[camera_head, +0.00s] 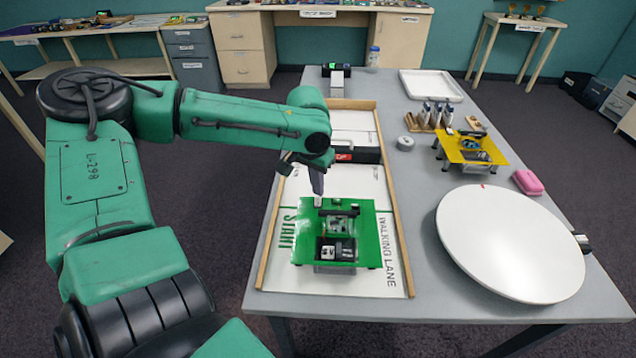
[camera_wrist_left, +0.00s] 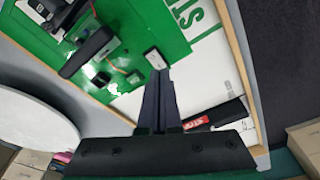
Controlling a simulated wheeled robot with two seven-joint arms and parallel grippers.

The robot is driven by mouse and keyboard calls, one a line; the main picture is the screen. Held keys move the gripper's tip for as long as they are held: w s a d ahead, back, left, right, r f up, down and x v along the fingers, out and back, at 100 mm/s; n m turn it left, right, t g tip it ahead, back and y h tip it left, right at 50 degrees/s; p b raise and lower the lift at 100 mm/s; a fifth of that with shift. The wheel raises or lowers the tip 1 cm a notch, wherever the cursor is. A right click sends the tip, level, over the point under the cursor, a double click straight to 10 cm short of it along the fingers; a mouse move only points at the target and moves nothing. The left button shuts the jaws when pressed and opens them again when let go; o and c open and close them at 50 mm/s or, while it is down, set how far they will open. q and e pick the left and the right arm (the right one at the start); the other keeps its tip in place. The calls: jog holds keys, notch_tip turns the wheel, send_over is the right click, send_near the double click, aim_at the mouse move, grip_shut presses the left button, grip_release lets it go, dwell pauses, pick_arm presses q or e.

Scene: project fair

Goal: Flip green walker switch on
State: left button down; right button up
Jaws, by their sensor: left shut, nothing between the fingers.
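The green walker (camera_head: 360,227) stands on the white walking lane board near the START mark, at the near end of the table. It also shows in the left wrist view (camera_wrist_left: 123,48), at upper left. A small white switch (camera_wrist_left: 155,58) sits at the walker's edge; it shows small in the head view (camera_head: 318,201). My left gripper (camera_head: 318,190) is shut and empty, its fingertips right at the switch. In the left wrist view its fingertips (camera_wrist_left: 160,75) end just below the switch; I cannot tell whether they touch it. My right gripper is not in view.
The walking lane (camera_head: 345,282) has raised wooden edges. A black and red block (camera_head: 357,155) lies across it farther back. To the right are a yellow walker (camera_head: 468,148), a large white disc (camera_head: 508,243), a pink case (camera_head: 528,182) and a white tray (camera_head: 430,86).

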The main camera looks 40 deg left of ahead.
aim_at(317, 198)
pick_arm(q)
jog(key=shift+f+b, duration=0.4)
jog(key=shift+f, duration=0.35)
notch_tip(317, 198, up, 7)
jog(key=p, duration=0.7)
dwell(0.6)
